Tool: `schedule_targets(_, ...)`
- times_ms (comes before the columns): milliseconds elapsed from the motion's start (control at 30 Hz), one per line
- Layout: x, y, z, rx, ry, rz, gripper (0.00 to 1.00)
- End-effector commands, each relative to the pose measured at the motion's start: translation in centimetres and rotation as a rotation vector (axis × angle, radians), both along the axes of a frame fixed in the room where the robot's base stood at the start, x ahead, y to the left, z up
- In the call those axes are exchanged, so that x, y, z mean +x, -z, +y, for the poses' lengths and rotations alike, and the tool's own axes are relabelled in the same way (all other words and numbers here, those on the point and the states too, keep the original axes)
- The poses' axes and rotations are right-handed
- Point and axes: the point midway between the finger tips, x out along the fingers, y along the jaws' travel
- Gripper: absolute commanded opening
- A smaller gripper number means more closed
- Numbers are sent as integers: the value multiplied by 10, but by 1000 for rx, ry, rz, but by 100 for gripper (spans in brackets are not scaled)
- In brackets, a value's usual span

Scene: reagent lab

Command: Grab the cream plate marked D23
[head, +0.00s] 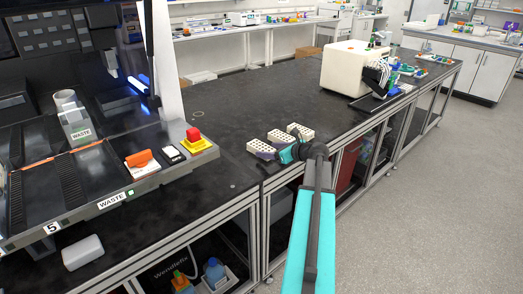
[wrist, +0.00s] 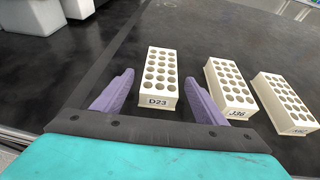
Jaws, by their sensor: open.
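The cream plate marked D23 (wrist: 160,78) lies on the black bench top in the wrist view, its label facing me and rows of round wells on top. My gripper (wrist: 159,92) is open, with one purple finger on each side of the plate's near end. I cannot tell whether either finger touches it. In the head view, my gripper (head: 262,155) is at the bench's near edge beside the cream plates, and it partly hides the nearest plate (head: 259,146).
Two similar cream plates, J36 (wrist: 230,84) and one with an unclear label (wrist: 285,100), stand to the right. A machine with a red button (head: 193,135) is on the left. A white box-shaped device (head: 349,68) stands farther back. The bench behind the plates is clear.

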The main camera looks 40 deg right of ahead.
Motion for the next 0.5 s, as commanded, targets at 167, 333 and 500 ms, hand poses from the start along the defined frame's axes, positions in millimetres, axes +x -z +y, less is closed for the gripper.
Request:
schedule_targets(167,16,6,-1,0,0,0,66)
schedule_targets(333,18,8,-1,0,1,0,66)
schedule_targets(500,17,8,-1,0,2,0,66)
